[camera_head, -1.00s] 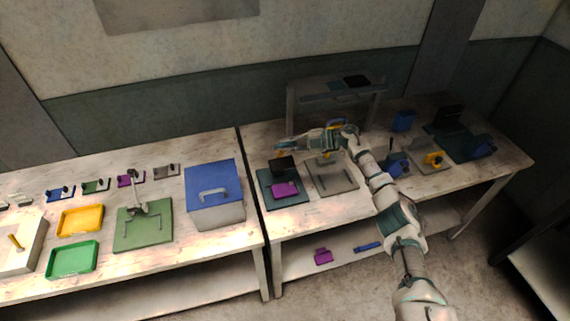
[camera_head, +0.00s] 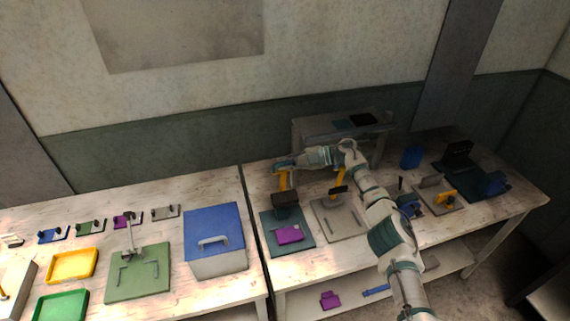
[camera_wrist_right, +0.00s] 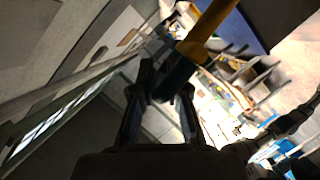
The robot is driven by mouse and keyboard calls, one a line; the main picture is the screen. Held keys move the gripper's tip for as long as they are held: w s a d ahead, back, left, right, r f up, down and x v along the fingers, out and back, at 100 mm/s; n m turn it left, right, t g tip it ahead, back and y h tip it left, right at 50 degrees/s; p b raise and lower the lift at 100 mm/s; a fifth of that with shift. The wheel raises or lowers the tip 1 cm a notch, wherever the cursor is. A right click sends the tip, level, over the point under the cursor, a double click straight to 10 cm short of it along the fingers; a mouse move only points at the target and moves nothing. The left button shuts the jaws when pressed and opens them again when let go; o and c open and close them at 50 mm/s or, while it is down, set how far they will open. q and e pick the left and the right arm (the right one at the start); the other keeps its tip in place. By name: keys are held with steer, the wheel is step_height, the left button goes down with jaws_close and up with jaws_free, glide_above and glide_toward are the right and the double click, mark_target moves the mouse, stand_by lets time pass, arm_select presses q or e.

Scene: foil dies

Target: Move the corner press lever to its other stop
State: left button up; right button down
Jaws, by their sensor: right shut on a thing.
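A press with a dark teal base plate (camera_head: 271,243) stands at the left end of the right table. It has a black head (camera_head: 285,198) and a yellow lever (camera_head: 282,181) that stands up above it. A magenta block (camera_head: 289,235) lies on its plate. My right gripper (camera_head: 284,164) is at the top of this lever. In the right wrist view, the gripper's two dark fingers (camera_wrist_right: 163,103) are shut on the lever's dark grip (camera_wrist_right: 176,76), with the yellow shaft (camera_wrist_right: 212,20) running on beyond it. My left gripper is not in view.
A second press on a grey plate (camera_head: 337,222), with a yellow lever (camera_head: 339,182), stands right beside it, near my forearm. A grey shelf (camera_head: 299,138) stands behind. A blue-lidded box (camera_head: 213,222) stands on the left table, across the gap.

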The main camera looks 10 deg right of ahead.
steer(key=shift+d, duration=0.1)
steer(key=c, duration=1.3)
jaws_free()
steer(key=shift+w, duration=0.1)
steer(key=shift+o, duration=0.6)
steer(key=shift+w+f, duration=0.1)
steer(key=shift+w, duration=0.05)
steer(key=v, duration=1.2)
steer(key=shift+f, duration=0.1)
